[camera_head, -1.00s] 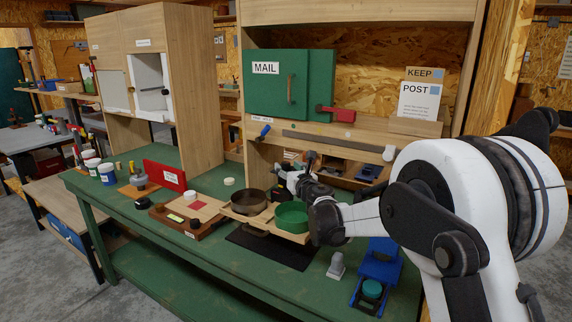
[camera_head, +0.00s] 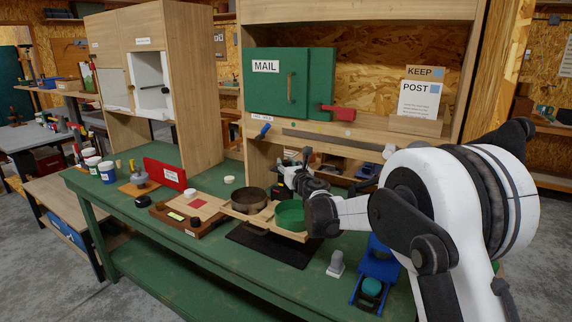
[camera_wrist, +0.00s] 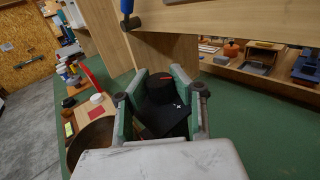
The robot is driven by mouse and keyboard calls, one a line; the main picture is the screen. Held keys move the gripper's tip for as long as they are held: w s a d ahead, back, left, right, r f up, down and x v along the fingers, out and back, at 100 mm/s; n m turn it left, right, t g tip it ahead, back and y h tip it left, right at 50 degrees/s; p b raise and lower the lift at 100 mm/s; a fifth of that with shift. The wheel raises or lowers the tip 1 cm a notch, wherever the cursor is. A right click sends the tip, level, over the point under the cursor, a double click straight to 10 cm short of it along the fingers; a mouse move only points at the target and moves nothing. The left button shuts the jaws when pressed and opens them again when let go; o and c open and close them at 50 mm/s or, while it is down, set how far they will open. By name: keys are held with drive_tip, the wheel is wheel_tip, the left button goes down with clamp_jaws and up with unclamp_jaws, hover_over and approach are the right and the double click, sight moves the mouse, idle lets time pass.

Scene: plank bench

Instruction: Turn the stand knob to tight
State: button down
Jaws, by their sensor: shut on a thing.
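In the wrist view my gripper (camera_wrist: 160,92) has its two green-lined fingers on either side of a black knob (camera_wrist: 163,82) with a short red mark on its top. The fingers are closed on it. A black part with a small white mark (camera_wrist: 178,104) lies just below the knob, between the fingers. In the head view my gripper (camera_head: 296,172) is behind the bowls, at the back of the green bench, and the knob cannot be made out there.
A brown bowl (camera_head: 249,201) and a green bowl (camera_head: 290,216) sit on a wooden board in front of my gripper. The brown bowl's rim is close beside the left finger in the wrist view. A wooden shelf edge (camera_wrist: 230,22) runs above. A blue device (camera_head: 376,270) stands front right.

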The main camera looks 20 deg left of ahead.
drive_tip(key=m+t+h+b, duration=0.1)
drive_tip(key=h, duration=0.1)
drive_tip(key=m+t+h+b, duration=0.1)
drive_tip(key=m+h, duration=0.1)
drive_tip(key=shift+s+a+f+t+b, duration=0.1)
drive_tip(key=shift+a+t+b, duration=0.05)
drive_tip(key=shift+t+b, duration=0.25)
drive_tip(key=shift+m+t+h+b, duration=0.45)
drive_tip(key=shift+m+h, duration=0.7)
drive_tip(key=shift+h, duration=0.65)
drive_tip(key=shift+m+t+h+b, duration=0.45)
drive_tip(key=shift+m+h, duration=0.7)
drive_tip(key=shift+h, duration=0.65)
drive_tip(key=c, duration=1.4)
unclamp_jaws()
drive_tip(key=s, duration=1.2)
drive_tip(key=shift+d, duration=0.2)
